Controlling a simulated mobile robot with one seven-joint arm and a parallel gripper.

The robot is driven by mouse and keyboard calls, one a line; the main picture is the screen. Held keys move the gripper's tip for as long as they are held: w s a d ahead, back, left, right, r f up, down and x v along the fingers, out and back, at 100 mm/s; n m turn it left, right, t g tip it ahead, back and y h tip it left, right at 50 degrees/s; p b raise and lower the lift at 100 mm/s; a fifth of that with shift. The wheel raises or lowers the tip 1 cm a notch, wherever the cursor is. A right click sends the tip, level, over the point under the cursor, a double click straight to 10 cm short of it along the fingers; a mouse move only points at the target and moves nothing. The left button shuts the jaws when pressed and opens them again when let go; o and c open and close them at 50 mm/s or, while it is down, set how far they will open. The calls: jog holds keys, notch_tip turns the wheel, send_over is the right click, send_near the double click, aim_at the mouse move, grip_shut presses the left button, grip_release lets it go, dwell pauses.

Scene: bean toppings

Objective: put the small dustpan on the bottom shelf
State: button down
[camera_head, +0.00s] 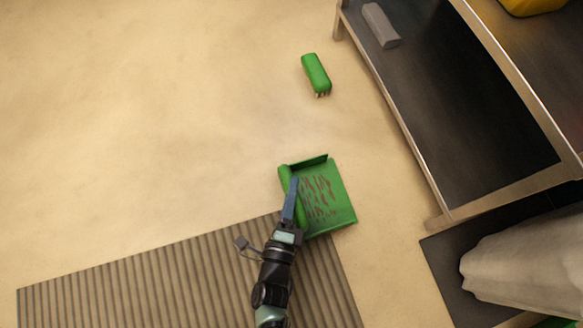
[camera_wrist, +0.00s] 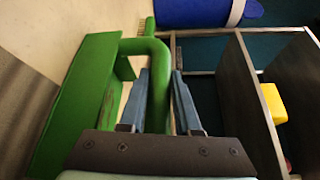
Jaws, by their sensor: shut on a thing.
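The small green dustpan (camera_head: 333,196) is beside my gripper (camera_head: 292,188) in the head view, with reddish-brown marks on its pan. My gripper is shut on its handle. In the wrist view the green handle (camera_wrist: 150,62) runs between the two blue fingers of my gripper (camera_wrist: 160,82), and the pan (camera_wrist: 72,100) extends to the left. I cannot tell how high the dustpan is above the floor. The shelf unit (camera_head: 478,118) stands at the right, with dark boards and a light metal frame; its boards (camera_wrist: 247,90) also show right in the wrist view.
A green brush (camera_head: 316,72) lies on the floor. A grey block (camera_head: 380,25) and a yellow thing (camera_head: 532,5) are on the shelf unit. A pale bag-like thing (camera_head: 525,262) is at lower right. A ribbed mat (camera_head: 150,285) lies below; open floor is left.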

jog(key=shift+f, duration=0.1)
jog(key=c, duration=0.6)
grip_release()
